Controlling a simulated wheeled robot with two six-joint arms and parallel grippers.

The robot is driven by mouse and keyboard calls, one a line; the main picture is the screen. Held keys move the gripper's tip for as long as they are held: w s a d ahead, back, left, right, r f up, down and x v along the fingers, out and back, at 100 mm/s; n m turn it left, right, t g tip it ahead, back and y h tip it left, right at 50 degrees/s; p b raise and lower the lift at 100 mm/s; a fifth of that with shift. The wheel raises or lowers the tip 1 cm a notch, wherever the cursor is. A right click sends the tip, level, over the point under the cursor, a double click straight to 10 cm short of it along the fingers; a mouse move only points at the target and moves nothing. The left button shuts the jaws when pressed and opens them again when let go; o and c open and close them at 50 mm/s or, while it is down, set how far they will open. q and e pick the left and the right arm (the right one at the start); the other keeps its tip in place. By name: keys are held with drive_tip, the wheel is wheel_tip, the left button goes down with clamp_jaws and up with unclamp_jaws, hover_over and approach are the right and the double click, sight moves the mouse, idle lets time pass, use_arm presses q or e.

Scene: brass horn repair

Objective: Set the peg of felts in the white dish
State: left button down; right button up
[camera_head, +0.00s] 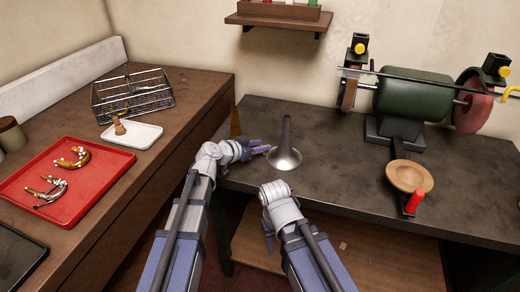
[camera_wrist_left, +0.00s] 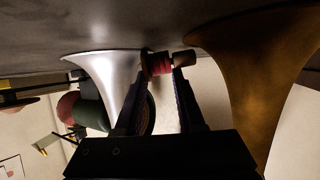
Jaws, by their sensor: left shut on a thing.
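My left gripper (camera_head: 262,150) is over the left end of the dark bench, beside a silver bell. In the left wrist view its fingers (camera_wrist_left: 160,72) are shut on the peg of felts (camera_wrist_left: 158,65), a short brown peg with a red band. The peg is too small to make out in the head view. The white dish (camera_head: 147,138) lies on the brown table to the left, away from the gripper. A small tan, peg-like piece (camera_head: 119,126) stands on the dish. My right wrist shows low in the middle, but its fingers are hidden.
The silver bell (camera_head: 285,152) and a brown horn bell (camera_head: 235,122) flank my left gripper. A wire basket (camera_head: 133,95) stands behind the dish; a red tray (camera_head: 98,183) of brass parts lies in front. A green grinder (camera_head: 412,96) stands at right. Bare tabletop lies right of the dish.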

use_arm(q)
drive_tip(key=c, duration=0.5)
unclamp_jaws()
drive_tip(key=shift+f, duration=0.1)
drive_tip(key=shift+s+a+r, duration=0.1)
drive_tip(key=shift+s+r, duration=0.05)
drive_tip(key=shift+r, duration=0.15)
drive_tip(key=p+v, duration=0.4)
drive_tip(key=v, duration=0.6)
drive_tip(key=shift+s+a, duration=0.1)
drive_tip(key=shift+s, duration=0.05)
drive_tip(key=shift+s+a+r+p, duration=0.2)
drive_tip(key=shift+s+a+p, duration=0.1)
drive_tip(key=shift+s+a, duration=0.15)
